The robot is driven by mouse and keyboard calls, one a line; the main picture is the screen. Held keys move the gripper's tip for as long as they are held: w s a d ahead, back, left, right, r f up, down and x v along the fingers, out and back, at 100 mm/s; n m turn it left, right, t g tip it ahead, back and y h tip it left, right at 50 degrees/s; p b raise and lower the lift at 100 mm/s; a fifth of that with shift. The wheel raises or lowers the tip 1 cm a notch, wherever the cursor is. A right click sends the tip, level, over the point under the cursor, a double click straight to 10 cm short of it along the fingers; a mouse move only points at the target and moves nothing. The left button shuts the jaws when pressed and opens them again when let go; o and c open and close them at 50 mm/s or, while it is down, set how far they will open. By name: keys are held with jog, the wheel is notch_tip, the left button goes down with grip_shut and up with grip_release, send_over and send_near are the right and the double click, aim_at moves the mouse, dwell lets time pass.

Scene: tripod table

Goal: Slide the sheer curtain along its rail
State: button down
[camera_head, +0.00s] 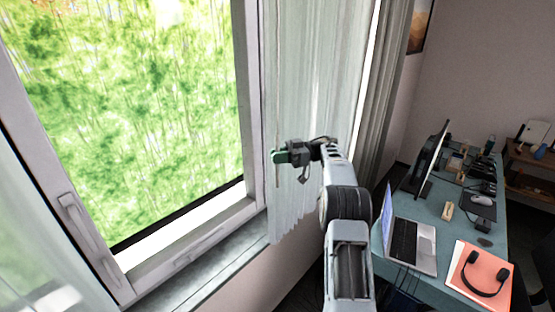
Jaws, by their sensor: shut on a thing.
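The sheer curtain (315,75) hangs in pale, translucent folds at the right side of the window. Its lower hem shows just below the sill level, left of my arm. My gripper (281,157) reaches across the curtain from the right and is shut at the curtain's left edge. A thin brownish strip hangs at that edge beside the fingertips. The exact pinch is too small to see clearly. My arm hides part of the curtain's lower right. The curtain's rail is above the picture and not in view.
The window frame (247,90) and sill (215,262) lie to the left, with a handle (75,215) on the frame. A thicker grey curtain (385,85) hangs to the right. A desk (428,205) with a laptop (408,240), monitor (433,160) and headphones (484,280) stands at right.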

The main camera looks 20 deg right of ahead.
jog(key=shift+w+d, duration=0.3)
jog(key=shift+d, duration=0.25)
jog(key=shift+w+d, duration=0.3)
jog(key=shift+d, duration=0.35)
jog(key=c, duration=1.1)
grip_release()
jog(key=shift+r, duration=0.1)
